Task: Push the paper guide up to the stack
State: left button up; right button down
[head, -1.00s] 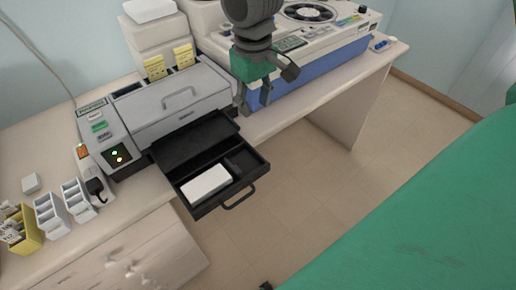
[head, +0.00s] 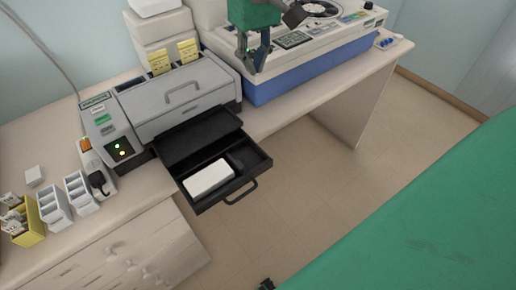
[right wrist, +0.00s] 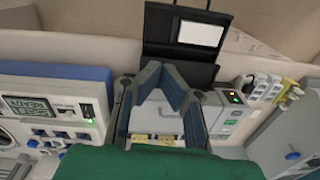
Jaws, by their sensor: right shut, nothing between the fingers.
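A white paper stack (head: 209,178) lies in the black pulled-out tray (head: 202,211) of the grey printer-like machine (head: 180,100). The dark paper guide (head: 238,162) stands at the right of the stack; black on black, any small gap between them is hard to judge. My right gripper (head: 251,66) is shut and empty, up behind the tray, in front of the blue-and-white device. In the right wrist view, the fingers (right wrist: 171,68) point toward the tray, and the stack (right wrist: 201,34) shows beyond them. The guide is not distinct there.
White racks (head: 55,208) and a yellow holder (head: 26,226) stand on the bench at left. The blue-and-white device (head: 300,75) fills the bench behind. The tray's handle (head: 241,193) juts over the open floor. A green surface (head: 430,220) lies at right.

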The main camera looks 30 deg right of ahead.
aim_at(240, 163)
jog(key=d+f+m+y+b, duration=0.55)
jog(key=f+m, duration=0.35)
jog(key=f, duration=0.2)
jog(key=d+f+m+y+b, duration=0.4)
jog(key=f+m+b, duration=0.3)
jog(key=f, duration=0.4)
jog(key=shift+m+g+h, duration=0.25)
jog(key=shift+m+g, duration=0.05)
jog(key=shift+m, duration=0.2)
jog(key=x, duration=0.3)
jog(key=a+r+x, duration=0.1)
jog(key=x, duration=0.3)
jog(key=w+x, duration=0.1)
jog(key=x, duration=0.2)
jog(key=shift+s+a+r+p, duration=0.1)
jog(key=shift+a+p, duration=0.2)
jog(key=shift+a, duration=0.7)
jog(key=shift+s+a, duration=0.1)
jog(key=shift+a, duration=0.85)
jog(key=shift+s+a+r+p, duration=0.1)
jog(key=shift+a+p, duration=0.55)
jog(key=shift+a, duration=0.15)
jog(key=shift+d, duration=0.25)
jog(key=shift+d, duration=0.1)
